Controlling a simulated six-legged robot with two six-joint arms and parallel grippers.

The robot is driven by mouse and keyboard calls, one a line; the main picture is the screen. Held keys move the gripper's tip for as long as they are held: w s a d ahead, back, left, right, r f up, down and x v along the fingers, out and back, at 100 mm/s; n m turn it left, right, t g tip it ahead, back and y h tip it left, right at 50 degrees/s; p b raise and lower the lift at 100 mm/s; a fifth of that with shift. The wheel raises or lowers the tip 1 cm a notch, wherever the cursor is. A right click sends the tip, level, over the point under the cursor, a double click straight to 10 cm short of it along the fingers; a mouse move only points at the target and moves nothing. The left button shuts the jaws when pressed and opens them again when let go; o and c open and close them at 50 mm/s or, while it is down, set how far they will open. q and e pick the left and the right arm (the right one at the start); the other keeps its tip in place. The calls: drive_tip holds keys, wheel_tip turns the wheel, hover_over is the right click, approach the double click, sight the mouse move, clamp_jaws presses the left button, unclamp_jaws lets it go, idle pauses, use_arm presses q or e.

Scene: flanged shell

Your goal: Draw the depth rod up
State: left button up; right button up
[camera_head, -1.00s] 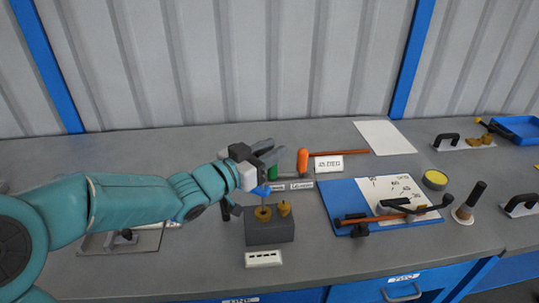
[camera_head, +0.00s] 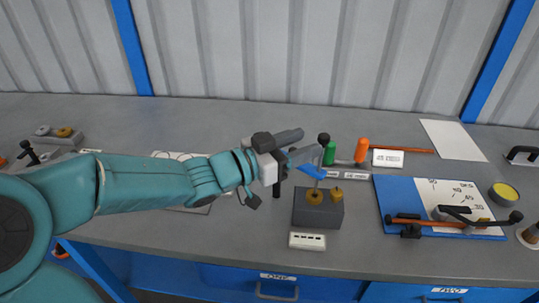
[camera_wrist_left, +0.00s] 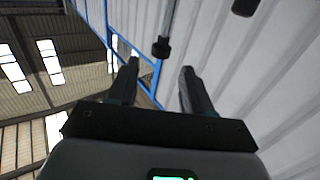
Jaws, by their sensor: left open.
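A thin rod with a round black knob (camera_head: 323,138), which looks like the depth rod, stands up from the grey block (camera_head: 318,212) in the head view. In the left wrist view, a black knob (camera_wrist_left: 162,47) on a thin rod shows between and beyond the fingertips, with nothing gripped. Whether the fingers touch it cannot be told. My right gripper is not in view.
A blue board (camera_head: 393,205) with a bar tool lies to the right. A corrugated wall (camera_head: 300,50) rises behind the bench.

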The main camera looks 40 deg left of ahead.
use_arm(q)
drive_tip(key=v, duration=0.8)
idle(0.4)
